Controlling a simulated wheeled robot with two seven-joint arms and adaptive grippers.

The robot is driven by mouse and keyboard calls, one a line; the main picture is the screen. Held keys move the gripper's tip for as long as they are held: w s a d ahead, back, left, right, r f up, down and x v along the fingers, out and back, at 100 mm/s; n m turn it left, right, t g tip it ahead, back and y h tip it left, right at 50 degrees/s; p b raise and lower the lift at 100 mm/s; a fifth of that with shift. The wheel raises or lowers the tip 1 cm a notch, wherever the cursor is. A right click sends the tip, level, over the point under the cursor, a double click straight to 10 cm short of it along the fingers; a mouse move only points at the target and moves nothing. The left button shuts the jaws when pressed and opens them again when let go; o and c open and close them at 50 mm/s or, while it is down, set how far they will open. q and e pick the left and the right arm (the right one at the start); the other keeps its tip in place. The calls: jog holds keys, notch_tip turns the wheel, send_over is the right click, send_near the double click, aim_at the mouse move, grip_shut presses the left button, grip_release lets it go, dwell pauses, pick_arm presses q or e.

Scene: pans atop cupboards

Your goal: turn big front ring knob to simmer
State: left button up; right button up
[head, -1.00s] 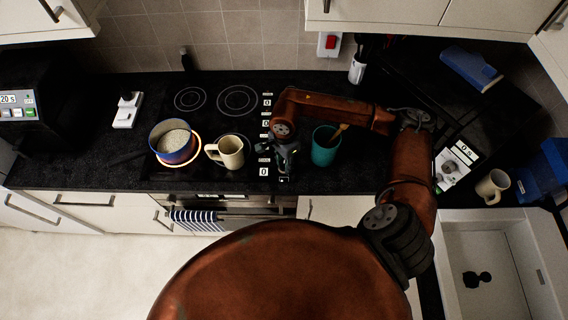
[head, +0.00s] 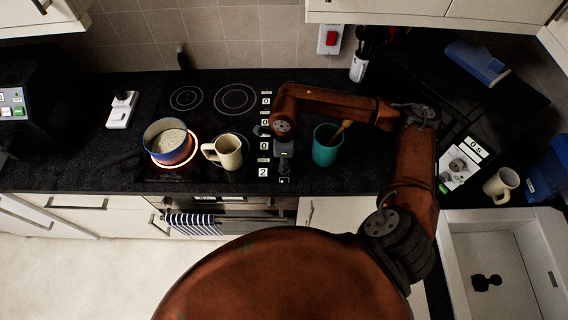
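The hob (head: 205,118) is a black glass panel with a column of small displays and labels along its right edge. The lowest display (head: 263,172) reads 2; the visible ones above read 0. A blue pan (head: 165,136) with pale contents stands on the front left ring, whose rim (head: 172,163) glows orange. My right gripper (head: 284,172) points down at the front end of the control column, beside the lowest display. The knob there is hidden or merged with the dark fingertips, so I cannot tell if the fingers grip it. My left gripper is out of view.
A cream mug (head: 228,152) stands right of the pan. A teal cup (head: 325,150) with a wooden utensil stands just right of my gripper, under my forearm. A striped towel (head: 192,222) hangs on the oven front. The sink is at the right.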

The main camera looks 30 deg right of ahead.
jog(key=shift+m, duration=0.4)
jog(key=o, duration=1.2)
jog(key=shift+c, duration=0.2)
notch_tip(320, 180, up, 12)
